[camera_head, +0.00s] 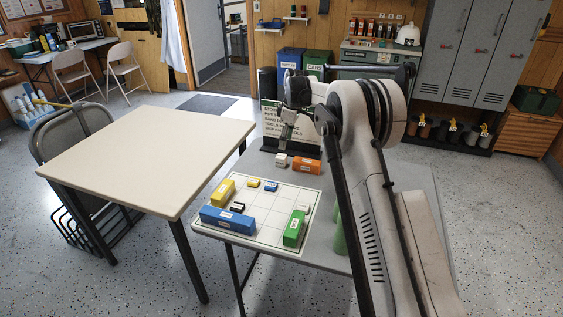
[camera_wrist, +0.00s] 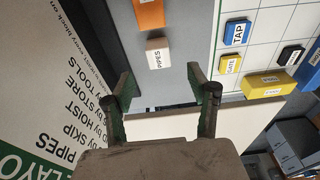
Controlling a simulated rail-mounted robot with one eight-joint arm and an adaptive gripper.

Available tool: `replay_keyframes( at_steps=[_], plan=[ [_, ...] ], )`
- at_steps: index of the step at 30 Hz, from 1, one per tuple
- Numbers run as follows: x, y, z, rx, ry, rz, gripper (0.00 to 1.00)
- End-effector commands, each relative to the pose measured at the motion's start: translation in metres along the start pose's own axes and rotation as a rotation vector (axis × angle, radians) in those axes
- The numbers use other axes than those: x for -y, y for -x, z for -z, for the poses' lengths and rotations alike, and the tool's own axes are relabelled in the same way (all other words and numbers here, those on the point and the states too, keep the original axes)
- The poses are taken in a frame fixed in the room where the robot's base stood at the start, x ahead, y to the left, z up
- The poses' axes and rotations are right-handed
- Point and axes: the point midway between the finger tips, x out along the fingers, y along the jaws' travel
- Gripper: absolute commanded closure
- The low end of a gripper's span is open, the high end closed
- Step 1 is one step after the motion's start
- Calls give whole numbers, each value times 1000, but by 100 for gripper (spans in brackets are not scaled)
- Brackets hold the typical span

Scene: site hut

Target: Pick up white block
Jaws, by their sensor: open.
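A small white block (camera_head: 281,160) lies on the grey table (camera_head: 340,172), beside an orange block (camera_head: 306,166). In the wrist view the white block (camera_wrist: 158,52) bears the label PIPES and lies ahead of my fingertips, between their lines. My gripper (camera_head: 287,138) is above the table at the white block's far side. In the wrist view my gripper (camera_wrist: 159,80) is open and empty, with its fingers apart and clear of the block.
The gridded board (camera_head: 262,213) holds blue, yellow, green and black blocks (camera_head: 228,220). A sign with text (camera_head: 270,122) stands at the table's far edge, close to my gripper. A bare cream table (camera_head: 150,155) stands to the left.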

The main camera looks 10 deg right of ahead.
Motion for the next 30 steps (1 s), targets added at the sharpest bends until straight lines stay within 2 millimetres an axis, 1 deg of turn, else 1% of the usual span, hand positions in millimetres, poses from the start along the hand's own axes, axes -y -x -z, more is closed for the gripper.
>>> replay_keyframes(
  at_steps=[1,3,7,9,17,25,27,30],
  plan=[
    [0,-11,0,0,0,0,46],
    [0,-24,0,0,0,0,46],
    [0,-42,0,0,0,0,46],
    [0,-49,0,0,-1,0,46],
    [-1,-61,1,0,0,0,46],
    [-4,-97,4,0,0,-1,46],
    [-4,-103,4,0,0,-1,46],
    [-3,-106,4,0,0,-1,46]
  ],
)
